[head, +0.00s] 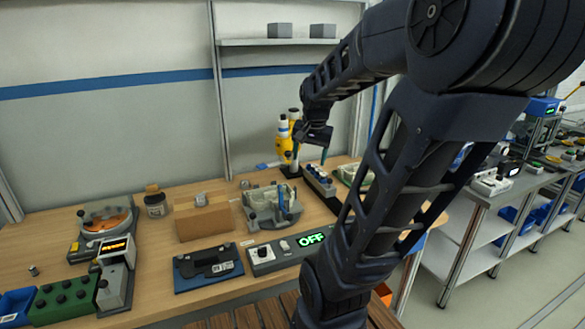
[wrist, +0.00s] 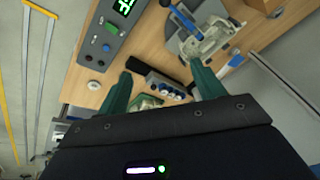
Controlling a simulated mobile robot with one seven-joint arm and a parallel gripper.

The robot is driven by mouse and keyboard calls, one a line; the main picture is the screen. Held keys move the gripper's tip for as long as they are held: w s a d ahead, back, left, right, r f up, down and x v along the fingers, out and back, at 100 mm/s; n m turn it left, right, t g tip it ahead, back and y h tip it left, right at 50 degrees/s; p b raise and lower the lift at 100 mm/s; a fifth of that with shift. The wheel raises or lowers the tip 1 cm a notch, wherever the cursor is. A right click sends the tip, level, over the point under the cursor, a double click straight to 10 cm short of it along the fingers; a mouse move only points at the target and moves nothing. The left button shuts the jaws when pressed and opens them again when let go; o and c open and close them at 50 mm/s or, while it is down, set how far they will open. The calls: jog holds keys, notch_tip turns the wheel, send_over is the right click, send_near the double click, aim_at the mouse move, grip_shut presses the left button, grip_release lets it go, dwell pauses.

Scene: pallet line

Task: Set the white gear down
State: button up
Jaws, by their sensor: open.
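My gripper (head: 323,155) hangs over the back right of the wooden bench in the head view. In the wrist view its two green fingers (wrist: 160,70) are spread apart, with nothing seen gripped between them. A dark rack (head: 318,181) with several round knobs or pegs stands below it; the rack also shows between the fingers in the wrist view (wrist: 166,86). A pale tray (head: 357,177) lies just right of the rack, partly hidden by my arm, and a bit of it shows in the wrist view (wrist: 146,102). I cannot clearly make out a white gear.
A pale fixture with a blue lever (head: 270,208) stands left of the rack. A control box reading OFF (head: 287,251) and a dark blue plate (head: 207,266) lie in front. A yellow and white device (head: 286,142) stands behind. A cardboard box (head: 204,219) is further left.

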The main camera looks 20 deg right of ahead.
jog(key=s+a+r+n+t, duration=0.1)
jog(key=s+a+n, duration=0.6)
jog(key=s+a, duration=0.2)
jog(key=shift+a+r+n+t, duration=0.3)
jog(key=shift+r, duration=0.1)
jog(key=shift+s, duration=0.1)
dwell(0.6)
